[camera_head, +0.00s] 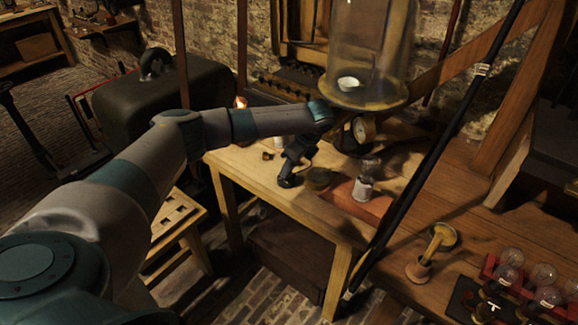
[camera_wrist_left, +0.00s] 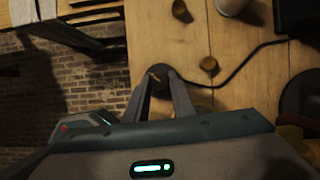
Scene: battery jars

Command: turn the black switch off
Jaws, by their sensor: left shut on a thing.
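The black switch (camera_wrist_left: 157,70) is a small round dark piece with a thin brass-coloured lever, near the table edge in the left wrist view. My left gripper (camera_wrist_left: 160,78) is closed on it, with a fingertip on each side of the switch. In the head view my left gripper (camera_head: 288,176) reaches down to the wooden table at its near edge. The switch is mostly hidden there by the fingers. The lever's exact position is hard to tell. My right gripper is not in view.
The wooden table (camera_head: 265,178) holds a small glass jar (camera_head: 364,188) and a gauge (camera_head: 363,129). A large glass bell jar (camera_head: 372,45) stands above. A dark rod (camera_head: 430,165) crosses the right side.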

